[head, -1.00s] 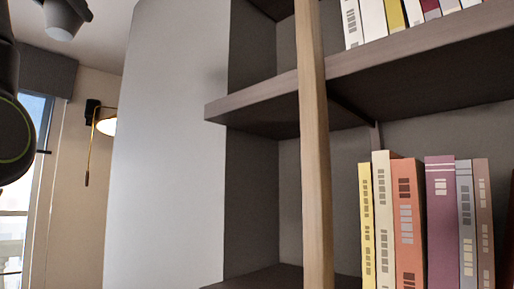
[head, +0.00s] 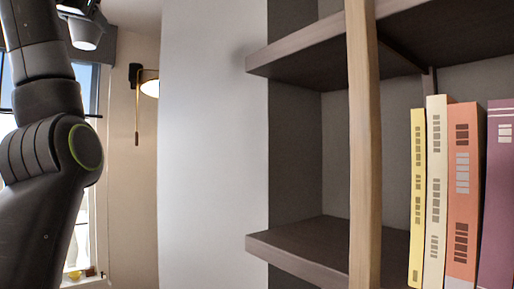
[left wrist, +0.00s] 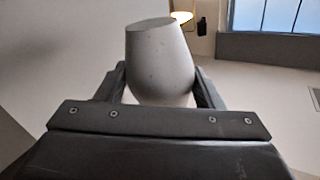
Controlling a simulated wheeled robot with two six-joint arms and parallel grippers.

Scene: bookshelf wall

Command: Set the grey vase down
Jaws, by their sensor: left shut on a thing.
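The grey vase (left wrist: 162,55) is in the left wrist view, smooth and rounded, wider in the middle than at its flat end. My left gripper (left wrist: 160,92) is shut on it, with one dark finger on each side. Part of the vase is hidden behind the gripper body. In the head view only my left arm shows, at the left edge; the vase and the gripper are out of that view. My right gripper is in neither view.
A bookshelf fills the right, with an upper shelf (head: 300,50) and a lower shelf (head: 298,258). The lower shelf's left part is bare. A wooden upright (head: 364,150) stands before it, with several books (head: 463,190) to its right. A wall lamp (head: 150,86) hangs left.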

